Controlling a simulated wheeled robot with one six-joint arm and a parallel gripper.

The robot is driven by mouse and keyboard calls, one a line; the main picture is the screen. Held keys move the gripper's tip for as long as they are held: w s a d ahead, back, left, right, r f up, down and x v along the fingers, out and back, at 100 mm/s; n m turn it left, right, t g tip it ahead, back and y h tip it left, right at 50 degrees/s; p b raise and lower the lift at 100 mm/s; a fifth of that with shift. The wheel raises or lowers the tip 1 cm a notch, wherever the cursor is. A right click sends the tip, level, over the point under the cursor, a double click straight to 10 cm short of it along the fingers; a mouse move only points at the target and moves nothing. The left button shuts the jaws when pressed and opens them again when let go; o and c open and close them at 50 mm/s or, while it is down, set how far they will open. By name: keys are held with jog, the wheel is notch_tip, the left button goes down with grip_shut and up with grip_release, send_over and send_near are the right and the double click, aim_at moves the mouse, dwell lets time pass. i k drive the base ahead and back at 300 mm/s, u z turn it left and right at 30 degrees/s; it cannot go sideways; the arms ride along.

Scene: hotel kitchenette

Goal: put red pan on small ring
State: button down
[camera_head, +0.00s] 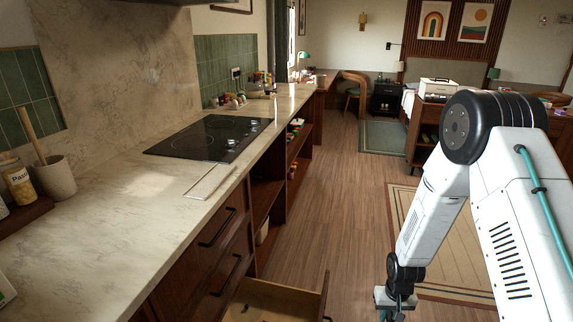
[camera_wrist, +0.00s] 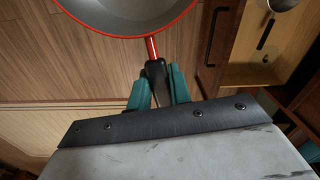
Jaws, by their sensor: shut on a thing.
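The red pan (camera_wrist: 125,14) shows at the top of the wrist view, cut off by the edge, with a grey inside and a red rim. My gripper (camera_wrist: 158,88) is shut on its dark handle, with a teal finger on each side. The pan hangs over the wooden floor. In the head view my wrist is low at the bottom right, and the pan is out of frame. The black cooktop (camera_head: 212,138) is set in the counter at the left, with faint rings. Its top looks bare, and the small ring is hard to single out.
A drawer (camera_head: 270,299) stands open below the counter, and shows in the wrist view (camera_wrist: 244,73) with a metal utensil inside. Jars and bottles (camera_head: 262,84) stand past the cooktop. A pasta jar (camera_head: 20,184) and utensil crock (camera_head: 55,178) are at the left. The near counter is clear.

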aim_at(227, 119)
jog(key=z, duration=0.6)
jog(key=k, duration=0.85)
jog(key=z, duration=0.65)
jog(key=i, duration=2.95)
jog(key=u, duration=0.45)
jog(key=i, duration=1.5)
jog(key=u, duration=1.15)
jog(key=i, duration=1)
jog(key=u, duration=0.95)
